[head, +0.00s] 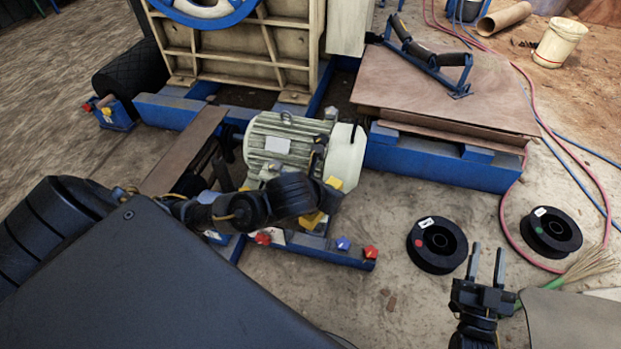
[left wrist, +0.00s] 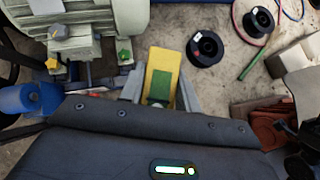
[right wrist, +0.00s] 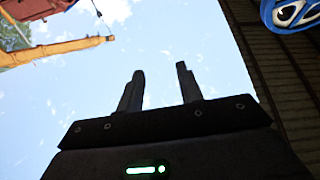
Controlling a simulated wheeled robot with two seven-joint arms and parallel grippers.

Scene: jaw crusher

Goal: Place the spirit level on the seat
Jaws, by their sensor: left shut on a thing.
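The spirit level, a yellow block with a green patch (left wrist: 162,75), is between the fingers of my left gripper (left wrist: 160,92) in the left wrist view. That gripper is shut on it. In the head view my left arm reaches in front of the pale green motor (head: 290,148), and yellow parts show by its wrist; the left fingers are mostly hidden there. I cannot tell which surface is the seat. My right gripper (head: 487,262) is open and empty at the lower right, and in the right wrist view its fingers (right wrist: 160,85) stand apart against the sky.
A blue beam (head: 330,250) with coloured bolt heads lies before the motor. Two black spools (head: 436,245) lie on the ground to the right. A brown board stack (head: 440,95) carries a blue roller frame (head: 430,60). Hoses and a bucket (head: 560,43) are at the right.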

